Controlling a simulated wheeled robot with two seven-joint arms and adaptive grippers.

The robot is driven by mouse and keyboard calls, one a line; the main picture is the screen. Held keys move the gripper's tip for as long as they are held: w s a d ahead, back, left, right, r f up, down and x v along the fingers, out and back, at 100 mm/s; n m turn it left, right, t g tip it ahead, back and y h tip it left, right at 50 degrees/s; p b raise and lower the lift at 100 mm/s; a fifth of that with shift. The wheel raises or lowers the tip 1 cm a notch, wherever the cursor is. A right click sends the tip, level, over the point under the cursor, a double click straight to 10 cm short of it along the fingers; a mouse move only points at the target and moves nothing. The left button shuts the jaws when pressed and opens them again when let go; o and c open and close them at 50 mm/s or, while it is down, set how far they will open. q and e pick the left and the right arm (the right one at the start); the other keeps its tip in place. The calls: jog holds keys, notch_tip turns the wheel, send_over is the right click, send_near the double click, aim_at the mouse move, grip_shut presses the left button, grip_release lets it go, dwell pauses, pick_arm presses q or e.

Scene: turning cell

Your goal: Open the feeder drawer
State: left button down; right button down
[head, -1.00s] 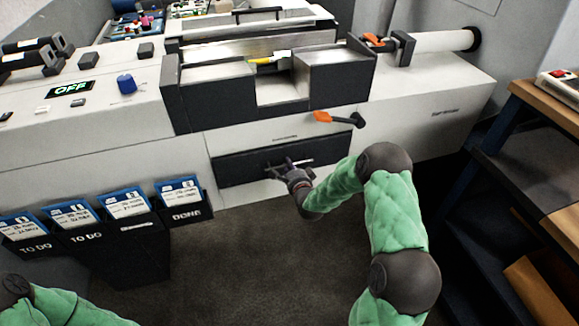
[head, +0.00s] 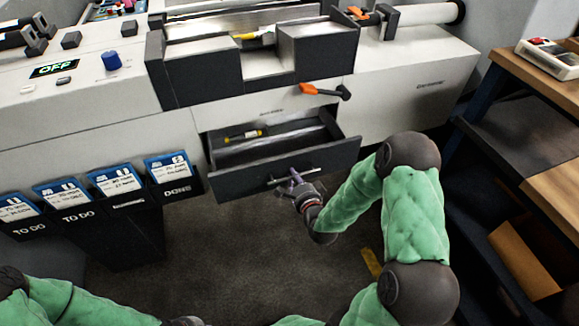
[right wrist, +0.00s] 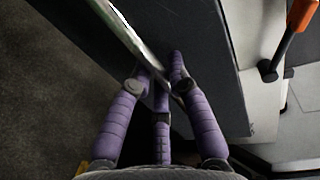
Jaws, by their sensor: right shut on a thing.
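The feeder drawer (head: 236,185) is a dark grey drawer low in the front of the white machine. It stands partly pulled out, and its inside shows. A yellow and black tool lies inside at the left. My right gripper (head: 296,184) is shut on the drawer's bar handle (head: 275,181), on the front face. In the right wrist view the purple fingers (right wrist: 160,85) close around the light handle bar (right wrist: 122,32), beside the dark drawer front. My left arm shows at the lower left of the head view; its gripper cannot be made out.
An orange lever (head: 310,89) sticks out above the drawer at the right. Blue-carded document holders (head: 113,180) stand at the left. A wooden-topped bench (head: 548,72) stands at the right. The floor in front of the drawer is clear.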

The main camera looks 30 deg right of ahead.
jog(key=shift+v, duration=0.85)
jog(key=shift+f, duration=0.2)
jog(key=c, duration=1.2)
grip_release()
jog(key=shift+o, duration=0.2)
jog(key=shift+s, duration=0.15)
jog(key=v, duration=1.1)
jog(key=shift+s+r, duration=0.15)
jog(key=shift+s, duration=0.2)
